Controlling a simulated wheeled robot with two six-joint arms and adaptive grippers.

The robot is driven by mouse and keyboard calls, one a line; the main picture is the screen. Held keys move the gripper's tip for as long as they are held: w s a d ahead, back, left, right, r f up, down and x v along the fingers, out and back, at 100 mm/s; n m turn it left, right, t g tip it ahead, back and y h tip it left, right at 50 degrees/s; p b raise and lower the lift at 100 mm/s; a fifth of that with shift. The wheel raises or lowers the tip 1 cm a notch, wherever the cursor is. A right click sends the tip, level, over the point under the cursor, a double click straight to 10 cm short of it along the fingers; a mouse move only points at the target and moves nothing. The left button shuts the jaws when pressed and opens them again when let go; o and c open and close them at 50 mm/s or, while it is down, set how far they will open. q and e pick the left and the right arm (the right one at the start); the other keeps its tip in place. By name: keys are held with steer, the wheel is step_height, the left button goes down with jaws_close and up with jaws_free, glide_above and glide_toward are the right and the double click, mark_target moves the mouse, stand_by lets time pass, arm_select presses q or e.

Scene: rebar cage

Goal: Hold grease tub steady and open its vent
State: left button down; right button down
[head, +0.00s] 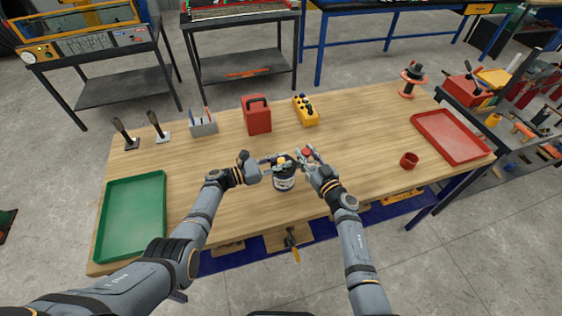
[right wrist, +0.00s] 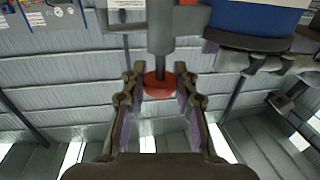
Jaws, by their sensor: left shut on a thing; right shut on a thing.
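The grease tub (head: 284,183), dark blue with a pale label, stands upright near the front middle of the table. It shows partly at the top right of the right wrist view (right wrist: 262,18). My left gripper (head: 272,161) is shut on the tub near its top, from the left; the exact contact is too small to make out. The red vent knob (right wrist: 158,84) sits at the end of a grey stem, beside the tub. My right gripper (right wrist: 158,88) has its fingers on both sides of this knob and is shut on it. The knob also shows in the head view (head: 307,153).
A green tray (head: 133,216) lies at the left, a red tray (head: 451,137) at the right, with a red cup (head: 409,160) near it. A red canister (head: 257,116) and yellow control box (head: 306,110) stand behind the tub. The table is clear between tub and cup.

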stand_by(0.3)
arm_select(q)
steer(key=c, duration=1.1)
jaws_free()
steer(key=shift+o, duration=0.2)
steer(key=v, duration=1.2)
steer(key=shift+w, duration=0.15)
steer(key=shift+a, duration=0.1)
